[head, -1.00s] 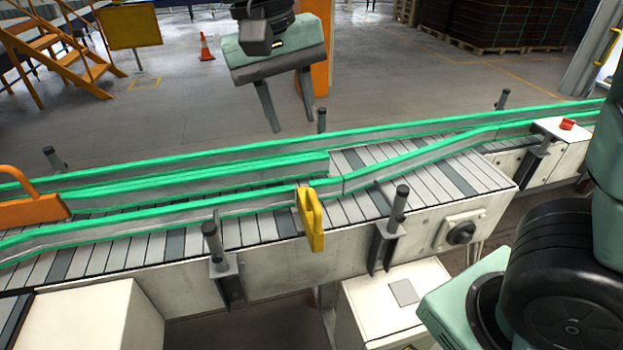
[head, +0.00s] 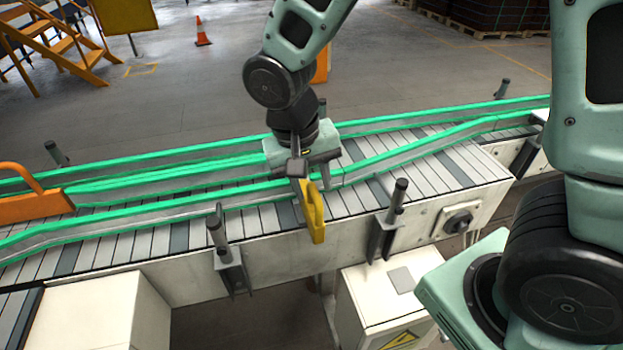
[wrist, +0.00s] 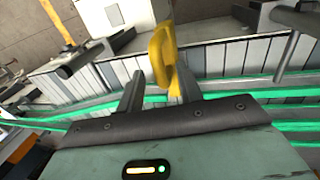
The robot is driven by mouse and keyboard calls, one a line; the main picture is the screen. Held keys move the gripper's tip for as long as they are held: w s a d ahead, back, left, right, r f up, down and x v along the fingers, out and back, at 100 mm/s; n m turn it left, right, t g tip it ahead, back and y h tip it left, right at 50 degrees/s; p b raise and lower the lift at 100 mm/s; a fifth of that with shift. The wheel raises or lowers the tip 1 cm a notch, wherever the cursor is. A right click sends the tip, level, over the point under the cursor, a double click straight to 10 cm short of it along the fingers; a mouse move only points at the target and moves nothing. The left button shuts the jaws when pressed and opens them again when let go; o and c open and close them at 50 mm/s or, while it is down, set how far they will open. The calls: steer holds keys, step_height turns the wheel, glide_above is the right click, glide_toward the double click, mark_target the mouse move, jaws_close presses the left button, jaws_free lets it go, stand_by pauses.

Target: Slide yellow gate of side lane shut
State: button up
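The yellow gate (head: 314,215) is an upright yellow plate with a handle, at the near green rail (head: 240,193) of the side lane. In the wrist view the gate (wrist: 161,55) shows ahead of my fingers, nearer the right finger. My gripper (head: 311,182) is low over the lane, directly behind and above the gate. In the wrist view my gripper (wrist: 160,88) has its two fingers apart, with the lower part of the gate showing in the gap between them. I cannot tell whether a finger touches the gate.
Green-topped rails line the slatted conveyor (head: 265,222). Dark posts on brackets (head: 217,235) (head: 394,205) stand along its near side. An orange handled piece (head: 32,205) sits over the lane at the left. A control knob (head: 458,220) is on the conveyor's side.

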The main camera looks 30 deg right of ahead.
jaws_close()
glide_above(303, 187)
steer(key=shift+a, duration=0.1)
stand_by(0.3)
jaws_free()
steer(key=shift+r, duration=0.1)
steer(key=a+r+b, duration=0.2)
steer(key=a+r, duration=0.1)
steer(key=r, duration=1.4)
steer(key=shift+w+a+b, duration=0.15)
steer(key=shift+w+b, duration=0.1)
steer(key=shift+b, duration=0.15)
steer(key=shift+f, duration=0.1)
